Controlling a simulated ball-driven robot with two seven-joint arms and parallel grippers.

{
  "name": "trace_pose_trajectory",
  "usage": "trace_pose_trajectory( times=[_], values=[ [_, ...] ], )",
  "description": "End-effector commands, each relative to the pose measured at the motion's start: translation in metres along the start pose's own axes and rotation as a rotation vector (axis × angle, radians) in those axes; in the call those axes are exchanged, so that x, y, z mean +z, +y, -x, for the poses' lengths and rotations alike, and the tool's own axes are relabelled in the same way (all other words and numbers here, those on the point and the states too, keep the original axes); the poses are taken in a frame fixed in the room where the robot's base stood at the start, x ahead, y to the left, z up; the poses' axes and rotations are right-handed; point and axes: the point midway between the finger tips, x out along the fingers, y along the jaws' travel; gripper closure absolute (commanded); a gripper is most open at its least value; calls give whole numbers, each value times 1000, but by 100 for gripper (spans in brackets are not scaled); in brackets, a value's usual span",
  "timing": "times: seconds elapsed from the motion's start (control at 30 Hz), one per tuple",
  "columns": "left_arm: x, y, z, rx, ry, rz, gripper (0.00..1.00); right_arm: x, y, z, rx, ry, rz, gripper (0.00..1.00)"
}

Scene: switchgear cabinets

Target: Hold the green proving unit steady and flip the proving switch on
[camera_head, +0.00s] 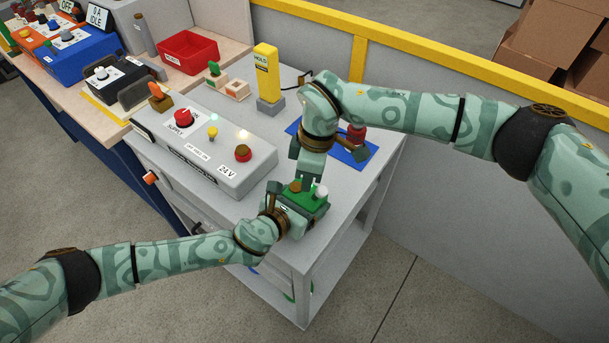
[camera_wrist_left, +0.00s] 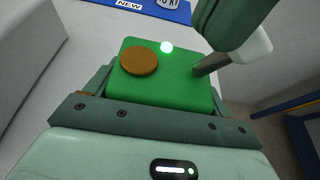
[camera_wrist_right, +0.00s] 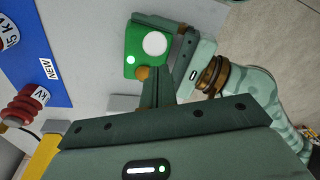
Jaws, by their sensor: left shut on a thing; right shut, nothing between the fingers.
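The green proving unit (camera_head: 313,205) is at the front corner of the grey bench top. My left gripper (camera_head: 292,213) is shut on it, with jaws on both sides in the left wrist view. On its top are a brown round knob (camera_wrist_left: 139,61), a brightly glowing small lamp (camera_wrist_left: 167,47) and a dark switch lever with a white tip (camera_wrist_left: 255,46). The white tip also shows in the right wrist view (camera_wrist_right: 154,43). My right gripper (camera_head: 310,182) is shut and empty just above the unit, beside the lever. I cannot tell whether it touches the lever.
A grey 24 V supply box (camera_head: 240,175) with red knobs stands to the left. A blue mat (camera_head: 355,154) with a red insulator lies behind my right wrist. A yellow tester (camera_head: 266,72) stands at the back. The bench edge is close to the unit.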

Motion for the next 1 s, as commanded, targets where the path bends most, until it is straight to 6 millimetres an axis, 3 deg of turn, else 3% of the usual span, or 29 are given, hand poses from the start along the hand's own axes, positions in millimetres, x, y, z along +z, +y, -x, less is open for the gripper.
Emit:
trace_pose_trajectory(
  times=[0.8, 1.0],
  values=[
    [0, 0, 0, 0, 0, -1, 49, -2, -2, 16, 0, 0, 0, 100],
    [0, 0, 0, 0, 0, -1, 49, -19, -4, 21, 1, 1, 2, 100]
  ],
)
